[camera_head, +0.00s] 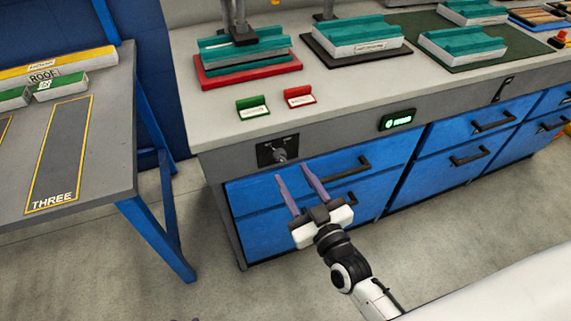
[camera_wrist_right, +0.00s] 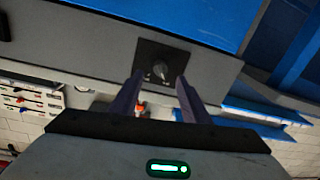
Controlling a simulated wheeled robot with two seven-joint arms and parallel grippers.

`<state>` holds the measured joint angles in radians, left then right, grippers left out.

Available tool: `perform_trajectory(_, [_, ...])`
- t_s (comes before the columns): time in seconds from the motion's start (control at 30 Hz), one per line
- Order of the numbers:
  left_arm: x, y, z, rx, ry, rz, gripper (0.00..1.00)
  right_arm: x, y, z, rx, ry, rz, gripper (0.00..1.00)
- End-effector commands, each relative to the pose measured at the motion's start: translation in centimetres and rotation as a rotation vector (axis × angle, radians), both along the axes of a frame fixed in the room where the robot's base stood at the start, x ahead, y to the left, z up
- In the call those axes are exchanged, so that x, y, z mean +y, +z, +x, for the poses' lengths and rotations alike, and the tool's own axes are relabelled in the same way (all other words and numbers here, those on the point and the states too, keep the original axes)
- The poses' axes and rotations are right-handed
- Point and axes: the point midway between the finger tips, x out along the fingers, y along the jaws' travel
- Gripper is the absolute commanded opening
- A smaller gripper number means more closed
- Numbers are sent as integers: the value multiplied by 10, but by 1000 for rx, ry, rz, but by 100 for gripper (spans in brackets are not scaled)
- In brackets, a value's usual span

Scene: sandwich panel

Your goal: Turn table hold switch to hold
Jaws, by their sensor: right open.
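The hold switch is a dark knob (camera_head: 281,155) on a black square plate (camera_head: 266,153) set in the grey front edge of the workbench, above the blue drawers. My right gripper (camera_head: 293,180) is open and empty in the head view. Its two purple fingers point up toward the switch from just below it. In the right wrist view the switch plate (camera_wrist_right: 162,64) and its knob (camera_wrist_right: 160,71) show just past and between the fingertips (camera_wrist_right: 155,82). No contact with the knob can be made out. The plate's markings are too small to read. My left gripper is not in view.
A lit green display (camera_head: 397,120) sits on the bench front right of the switch. Drawer handles (camera_head: 352,166) stick out near my right gripper. A green card (camera_head: 252,107) and a red card (camera_head: 299,97) stand on the bench top (camera_head: 340,95). A separate table (camera_head: 105,150) is at left.

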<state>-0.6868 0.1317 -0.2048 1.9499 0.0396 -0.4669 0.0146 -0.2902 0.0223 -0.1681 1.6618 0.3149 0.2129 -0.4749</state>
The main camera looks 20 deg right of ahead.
Motion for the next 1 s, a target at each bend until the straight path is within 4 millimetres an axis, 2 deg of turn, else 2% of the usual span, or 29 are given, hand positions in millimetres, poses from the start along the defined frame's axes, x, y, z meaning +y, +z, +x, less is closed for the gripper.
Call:
perform_trajectory(0.1, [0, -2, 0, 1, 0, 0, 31, 2, 1, 23, -2, -1, 2, 42])
perform_trajectory(0.3, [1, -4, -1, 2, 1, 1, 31, 5, 0, 49, 0, 0, 1, 42])
perform_trajectory(0.47, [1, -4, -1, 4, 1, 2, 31, 6, 0, 56, 1, 1, 1, 42])
perform_trajectory(0.7, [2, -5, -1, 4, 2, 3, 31, 6, 0, 56, 2, 1, 2, 42])
perform_trajectory(0.93, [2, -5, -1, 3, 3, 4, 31, 6, 0, 56, 2, 1, 2, 4])
perform_trajectory(1.0, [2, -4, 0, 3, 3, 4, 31, 6, 0, 56, 2, 1, 2, 1])
